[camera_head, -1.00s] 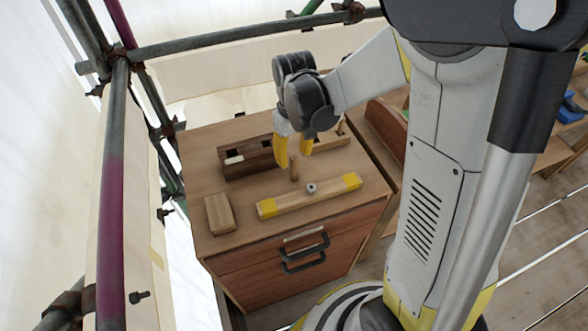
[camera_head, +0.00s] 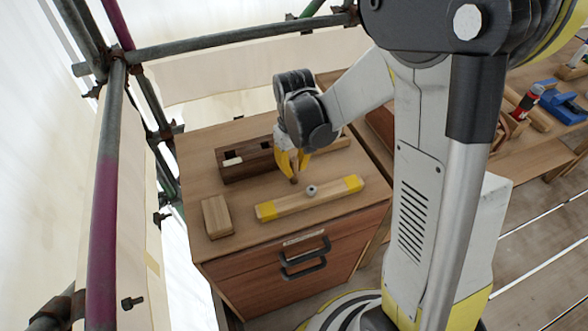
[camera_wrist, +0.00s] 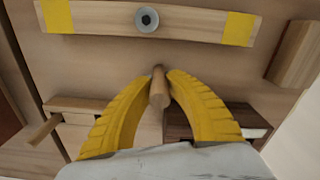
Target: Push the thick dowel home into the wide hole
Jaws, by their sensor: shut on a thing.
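A tan wooden dowel (camera_wrist: 158,92) stands between the two yellow fingers of my gripper (camera_wrist: 163,84) in the wrist view. The fingers are shut on it, and its end sticks out past the tips. In the head view my gripper (camera_head: 294,176) is low over the cabinet top, just behind the yellow-ended wooden bar (camera_head: 280,205). A grey round piece with a dark centre (camera_wrist: 147,19) sits on the middle of that bar. It also shows in the head view (camera_head: 311,190). I cannot tell which opening is the wide hole.
A dark brown block with openings and a white piece (camera_head: 229,171) lies left of my gripper. A tan block (camera_head: 216,216) lies at the left of the cabinet top (camera_head: 200,150). A wooden piece with a slanted peg (camera_wrist: 78,109) lies opposite the dark block. Scaffold tubes (camera_head: 107,200) stand left.

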